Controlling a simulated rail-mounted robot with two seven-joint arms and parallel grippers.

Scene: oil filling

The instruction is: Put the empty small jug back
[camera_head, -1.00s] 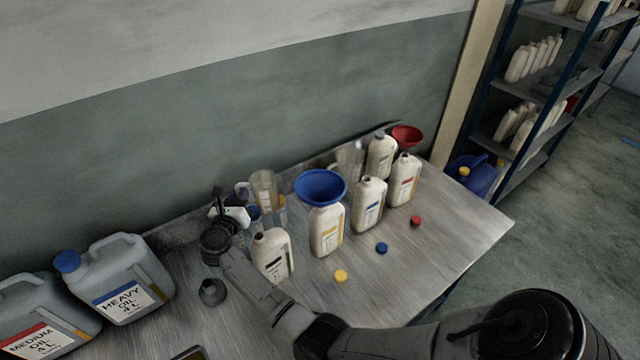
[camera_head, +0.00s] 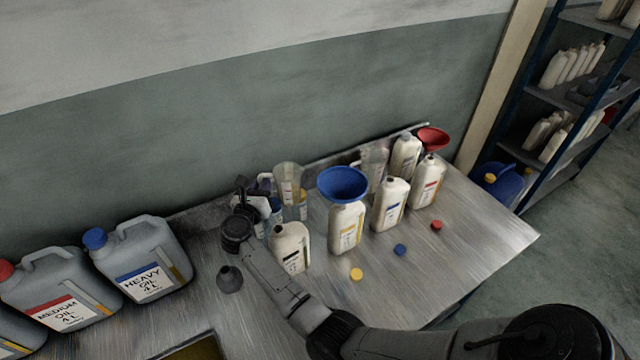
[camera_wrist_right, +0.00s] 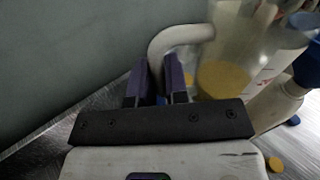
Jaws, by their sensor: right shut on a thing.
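My right gripper (camera_head: 262,198) is at the back of the bench, left of the blue-funnel bottle. In the right wrist view its purple-grey fingers (camera_wrist_right: 158,82) are shut on the pale handle of a clear jug (camera_wrist_right: 232,45). A yellow patch shows at the jug's bottom. In the head view the clear jug (camera_head: 288,174) stands upright behind a capless cream bottle (camera_head: 290,246); its base is hidden. A second clear jug (camera_head: 373,163) is farther right, behind the bottles. My left gripper is out of view.
Several cream bottles surround the jug, one with a blue funnel (camera_head: 342,183). A red funnel (camera_head: 433,137) is at the back right. Large grey canisters (camera_head: 141,258) stand left. A dark funnel (camera_head: 229,279) and loose caps (camera_head: 400,250) lie on the bench. The right front is clear.

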